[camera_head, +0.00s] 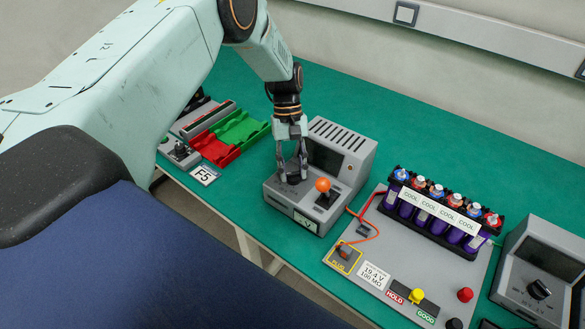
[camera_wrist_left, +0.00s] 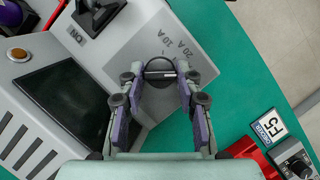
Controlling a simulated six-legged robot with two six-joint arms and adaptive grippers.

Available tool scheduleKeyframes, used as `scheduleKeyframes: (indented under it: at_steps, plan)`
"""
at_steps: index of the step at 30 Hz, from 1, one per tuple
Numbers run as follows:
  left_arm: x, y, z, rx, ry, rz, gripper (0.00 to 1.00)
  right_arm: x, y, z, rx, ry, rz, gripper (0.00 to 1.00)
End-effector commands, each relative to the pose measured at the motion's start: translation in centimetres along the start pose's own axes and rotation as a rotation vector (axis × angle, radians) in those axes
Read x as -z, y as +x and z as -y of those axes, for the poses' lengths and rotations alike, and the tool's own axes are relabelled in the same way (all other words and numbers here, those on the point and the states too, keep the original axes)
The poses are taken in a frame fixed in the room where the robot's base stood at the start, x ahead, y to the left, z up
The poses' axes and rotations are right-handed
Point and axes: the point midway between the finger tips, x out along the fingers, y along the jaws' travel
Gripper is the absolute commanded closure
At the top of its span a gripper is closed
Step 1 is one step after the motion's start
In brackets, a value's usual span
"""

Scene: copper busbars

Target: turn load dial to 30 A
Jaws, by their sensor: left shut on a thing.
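The load dial (camera_wrist_left: 160,72) is a dark round knob with a light line across its face. It sits on the sloped front of a grey load box (camera_head: 361,158), and printed amp marks lie beside it in the left wrist view. "20 A" and "10 A" seem readable there; I cannot read any other marks for certain. My left gripper (camera_head: 292,176) comes down over the dial and is shut on it, one finger on each side, as the left wrist view also shows (camera_wrist_left: 158,88). In the head view the fingers mostly hide the dial. My right gripper is not in view.
An orange-topped lever (camera_head: 323,185) stands close to the dial. Red (camera_head: 215,149) and green (camera_head: 243,129) trays lie left of the box. A rack of purple cells (camera_head: 440,211) and another dial box (camera_head: 540,268) stand to the right. Green table shows behind the box.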

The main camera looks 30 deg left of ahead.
Motion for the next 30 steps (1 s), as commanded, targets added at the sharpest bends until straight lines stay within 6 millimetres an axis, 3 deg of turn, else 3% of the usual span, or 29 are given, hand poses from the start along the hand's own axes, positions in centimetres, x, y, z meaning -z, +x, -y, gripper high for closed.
scheduleKeyframes:
  at_steps: [7,8,15,25,30]
  plan:
    - [0.0,0.1,0.0,0.002,0.002,0.0,0.98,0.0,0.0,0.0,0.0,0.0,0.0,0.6]
    - [0.0,0.0,0.0,0.002,0.002,-0.001,0.64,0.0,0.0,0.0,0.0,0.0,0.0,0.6]
    - [0.0,0.0,0.0,0.001,0.001,0.0,0.43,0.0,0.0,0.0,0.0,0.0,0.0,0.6]
    - [0.0,-0.2,0.0,0.0,0.0,0.0,0.43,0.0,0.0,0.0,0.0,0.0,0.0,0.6]
    - [0.1,-2.2,-0.1,-0.003,0.001,-0.003,0.43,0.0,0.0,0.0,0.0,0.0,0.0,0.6]
